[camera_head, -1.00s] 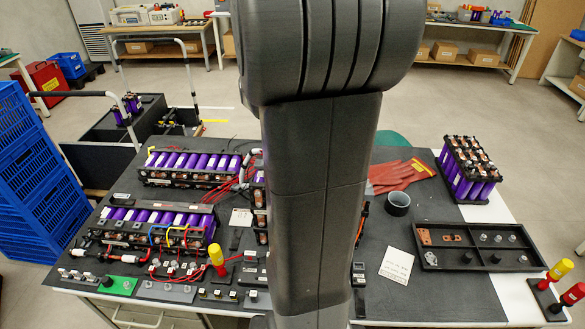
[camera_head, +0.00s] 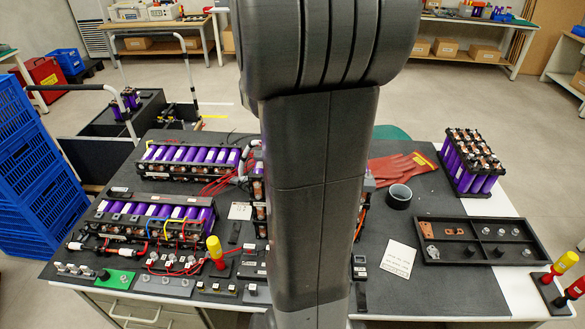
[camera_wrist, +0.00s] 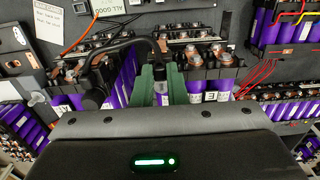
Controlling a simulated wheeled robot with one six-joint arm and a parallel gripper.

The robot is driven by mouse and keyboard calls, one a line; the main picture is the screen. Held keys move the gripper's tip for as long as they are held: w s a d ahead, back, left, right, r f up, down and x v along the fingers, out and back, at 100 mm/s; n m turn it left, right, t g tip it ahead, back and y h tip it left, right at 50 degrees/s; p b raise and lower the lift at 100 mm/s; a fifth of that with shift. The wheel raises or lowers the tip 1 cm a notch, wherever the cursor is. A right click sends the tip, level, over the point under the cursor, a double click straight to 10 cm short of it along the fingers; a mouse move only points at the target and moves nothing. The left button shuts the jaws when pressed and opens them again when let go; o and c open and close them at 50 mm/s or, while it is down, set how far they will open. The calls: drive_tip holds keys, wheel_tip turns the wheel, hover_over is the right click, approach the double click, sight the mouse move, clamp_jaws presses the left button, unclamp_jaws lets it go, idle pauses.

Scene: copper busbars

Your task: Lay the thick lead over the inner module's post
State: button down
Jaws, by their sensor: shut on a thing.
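The thick black lead (camera_wrist: 128,41) arches across the wrist view, from a dark end at left to my gripper. My gripper (camera_wrist: 162,82) has two green fingers, shut on the lead's right end. That end hangs between the fingers, just in front of a row of copper and silver terminals. Purple-celled modules lie below and behind; one (camera_wrist: 212,74) with copper-topped posts is right of the fingers. I cannot tell which post is the inner module's, nor whether the lead touches one. In the head view my arm hides the gripper, the lead and most of the middle module (camera_head: 260,210).
Wired modules (camera_head: 160,212) fill the bench's left. A black parts tray (camera_head: 465,257), a cup (camera_head: 398,197), red gloves (camera_head: 400,170) and a separate cell pack (camera_head: 468,160) are at right. Red wires (camera_wrist: 255,80) run right of my gripper.

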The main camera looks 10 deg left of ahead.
drive_tip(key=shift+f, duration=0.3)
drive_tip(key=c, duration=1.4)
unclamp_jaws()
drive_tip(key=shift+o, duration=0.2)
wheel_tip(320, 180, up, 6)
drive_tip(key=p, duration=0.5)
drive_tip(key=shift+r, duration=0.1)
